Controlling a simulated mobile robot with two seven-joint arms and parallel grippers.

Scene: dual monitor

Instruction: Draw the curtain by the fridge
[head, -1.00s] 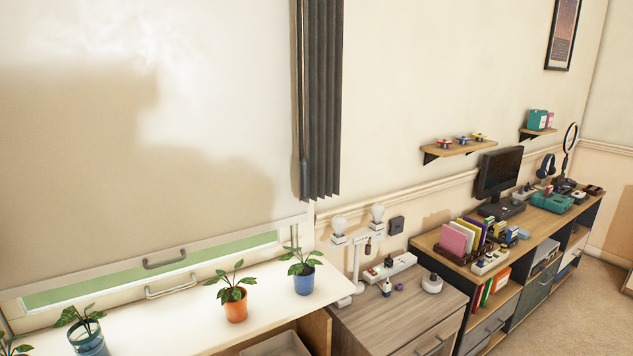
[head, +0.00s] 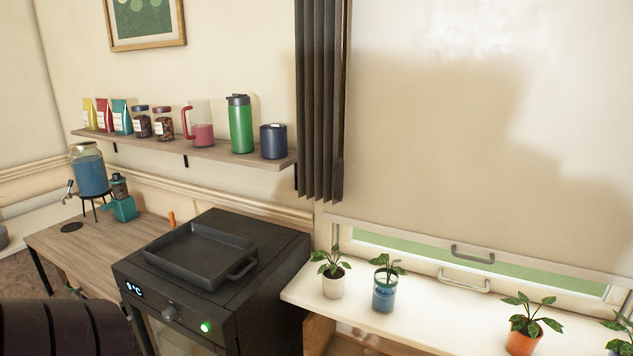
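A dark grey-brown pleated curtain (head: 321,105) hangs gathered in a narrow bundle at the left side of the window. Its top is cut off by the frame edge. A dark box-shaped appliance (head: 211,295) with a lit temperature display, a knob and a green light stands below and left of the curtain; it looks like the fridge. The curtain's lower end hangs above the level of the appliance top. Neither of my grippers is in view.
A pale blind (head: 455,140) covers most of the window, with handles near its bottom. Several potted plants stand on the white sill (head: 455,326). A black tray (head: 200,253) lies on the appliance. A wall shelf (head: 230,153) with jars and bottles ends close to the curtain.

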